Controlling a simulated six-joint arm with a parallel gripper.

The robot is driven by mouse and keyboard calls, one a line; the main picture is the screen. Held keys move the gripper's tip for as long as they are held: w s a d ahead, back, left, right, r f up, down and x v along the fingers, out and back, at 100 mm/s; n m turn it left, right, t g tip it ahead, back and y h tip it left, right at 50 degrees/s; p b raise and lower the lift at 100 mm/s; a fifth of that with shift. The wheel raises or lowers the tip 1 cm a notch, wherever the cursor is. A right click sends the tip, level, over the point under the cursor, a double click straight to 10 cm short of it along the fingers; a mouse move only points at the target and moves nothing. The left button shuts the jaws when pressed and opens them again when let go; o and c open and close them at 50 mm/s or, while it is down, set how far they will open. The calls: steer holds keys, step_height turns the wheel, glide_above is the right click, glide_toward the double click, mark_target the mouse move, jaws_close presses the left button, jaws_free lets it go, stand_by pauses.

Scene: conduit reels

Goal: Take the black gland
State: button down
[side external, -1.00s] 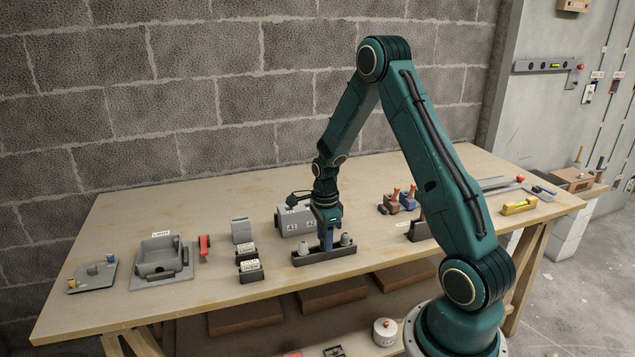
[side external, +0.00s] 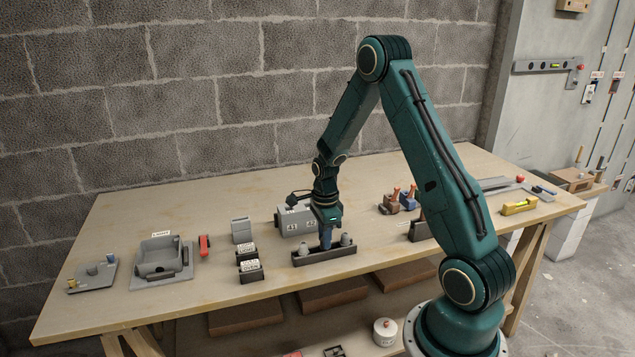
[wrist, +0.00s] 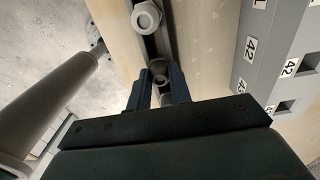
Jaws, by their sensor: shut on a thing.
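A long dark rack (side external: 325,256) stands near the front edge of the bench, with light grey glands (side external: 347,240) at its ends. My gripper (side external: 326,246) is lowered onto the middle of the rack. In the wrist view its blue fingers (wrist: 160,78) are shut on a dark round piece, the black gland (wrist: 160,70), mostly hidden between them. I cannot tell whether it is still seated in the rack. A light grey gland (wrist: 146,17) stands farther along the rack, apart from the fingers.
A grey box with numbered labels (side external: 296,222) stands close behind the rack. Labelled black blocks (side external: 250,270) are to its left, and a grey open enclosure (side external: 160,258) is farther left. Red and blue handled parts (side external: 398,203) stand to the right. The bench's front edge is close.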

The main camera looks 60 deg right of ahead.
steer(key=shift+r, duration=0.95)
stand_by(0.7)
steer(key=shift+r, duration=1)
